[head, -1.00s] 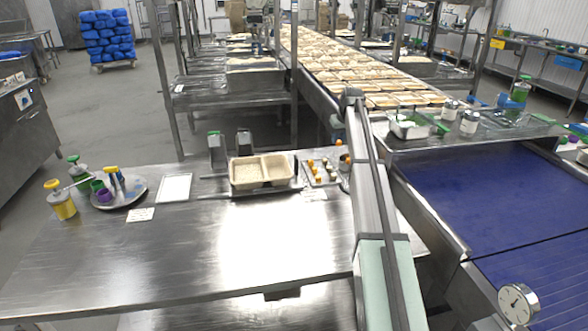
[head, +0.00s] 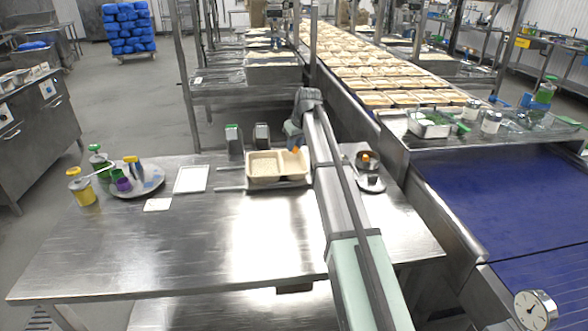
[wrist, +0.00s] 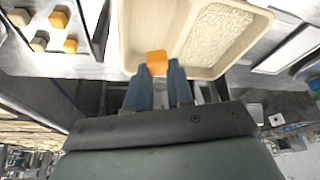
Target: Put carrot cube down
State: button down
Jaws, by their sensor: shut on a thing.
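The orange carrot cube (wrist: 156,60) is held between the fingertips of my gripper (wrist: 159,67), which is shut on it. In the wrist view the cube is at the near edge of the empty compartment of the beige two-compartment tray (wrist: 216,73). The other compartment holds white rice (wrist: 213,33). In the head view the tray (head: 263,184) stands at the back of the steel table, and the carrot cube (head: 295,150) shows over its right compartment. I cannot tell whether the cube touches the tray. My arm hides part of the tray's right side.
A small tray of orange and pale cubes (wrist: 39,43) lies beside the beige tray. A metal bowl (head: 367,160) stands right of my arm. The table front (head: 180,250) is clear.

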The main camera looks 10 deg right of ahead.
jog(key=shift+f, duration=4.7)
jog(key=shift+f, duration=0.1)
jog(key=c, duration=1.3)
grip_release()
jog(key=v, duration=1.2)
